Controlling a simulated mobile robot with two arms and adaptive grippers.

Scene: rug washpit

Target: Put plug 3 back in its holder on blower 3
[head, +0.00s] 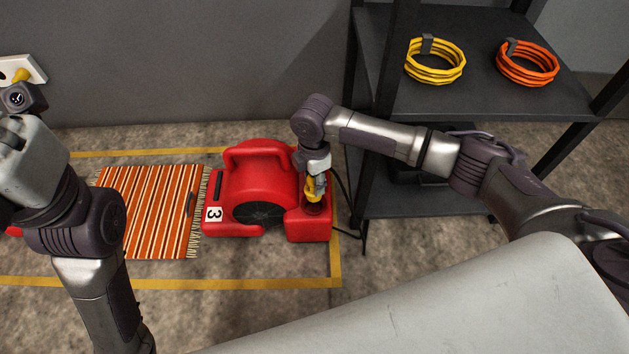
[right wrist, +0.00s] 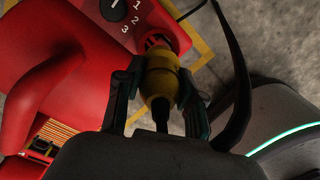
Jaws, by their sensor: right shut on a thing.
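Blower 3 (head: 262,172) is a red machine on the floor with a white "3" label on its left side. My right gripper (head: 315,192) reaches down over the blower's right end. It is shut on plug 3 (right wrist: 161,82), a yellow plug held between both fingers in the right wrist view. A black cord leaves the plug's near end. My left arm is at the left, but its fingers do not show.
A striped orange rug (head: 150,212) lies left of the blower, inside yellow floor lines (head: 200,283). A dark shelf (head: 480,85) with a yellow coil (head: 435,75) and an orange coil (head: 528,77) stands right.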

